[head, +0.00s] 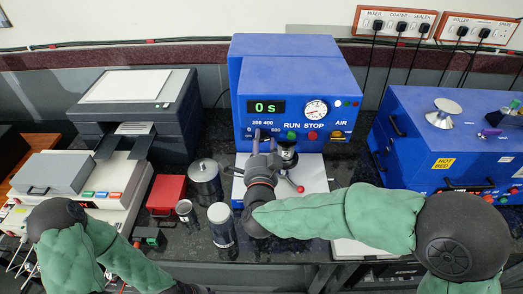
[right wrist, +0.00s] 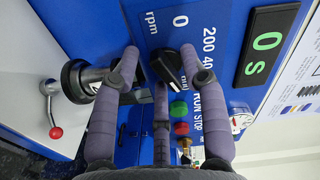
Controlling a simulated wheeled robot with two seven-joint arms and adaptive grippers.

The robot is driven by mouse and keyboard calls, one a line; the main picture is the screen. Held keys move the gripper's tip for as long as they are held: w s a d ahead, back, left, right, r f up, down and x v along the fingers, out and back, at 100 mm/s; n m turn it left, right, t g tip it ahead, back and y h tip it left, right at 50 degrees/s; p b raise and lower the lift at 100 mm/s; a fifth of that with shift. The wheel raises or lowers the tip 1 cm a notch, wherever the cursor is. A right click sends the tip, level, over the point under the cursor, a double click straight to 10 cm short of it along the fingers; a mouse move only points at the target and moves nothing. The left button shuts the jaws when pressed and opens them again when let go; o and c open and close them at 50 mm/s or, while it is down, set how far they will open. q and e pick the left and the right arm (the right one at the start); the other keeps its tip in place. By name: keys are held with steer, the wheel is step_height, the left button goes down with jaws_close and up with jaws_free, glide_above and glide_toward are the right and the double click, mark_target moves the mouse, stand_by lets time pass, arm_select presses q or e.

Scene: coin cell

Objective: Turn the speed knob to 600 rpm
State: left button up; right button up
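The speed knob (right wrist: 168,68) is black and elongated, on the blue front panel of the machine (head: 290,75). In the right wrist view its scale shows 0, 200 and part of 400, with "rpm" beside it; 600 is out of sight there. My right gripper (right wrist: 165,65) is open, its padded grey fingers spread around the knob. I cannot tell whether any finger touches it. In the head view the right gripper (head: 262,142) covers most of the knob. The green display (head: 267,107) reads 0 s.
Green and red RUN and STOP buttons (right wrist: 180,117) sit close to the fingers. A post with a red-tipped lever (head: 288,165) stands just beside the right gripper. Metal jars (head: 205,178) and a red box (head: 166,193) stand to the left. A blue hot bed unit (head: 440,135) is at right.

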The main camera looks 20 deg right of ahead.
steer(key=v, duration=1.2)
stand_by(0.4)
